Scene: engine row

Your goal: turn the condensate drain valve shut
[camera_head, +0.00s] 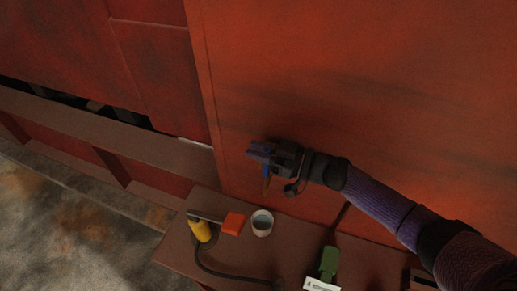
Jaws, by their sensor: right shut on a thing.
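My right arm comes in from the right, and my right gripper (262,152) is up against the red engine casing. It is shut on what looks like the blue handle of the condensate drain valve (266,171). Only a small blue piece and a brownish stem show just below the fingers. The fingers hide the rest, so I cannot tell the handle's angle. My left gripper is not in view.
A brown ledge (178,258) below holds a yellow tool (199,230) with a black cable, an orange block (233,223), a white cup (262,223) and a green item (329,262) by a white label (321,285). The stained floor (60,235) at lower left is clear.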

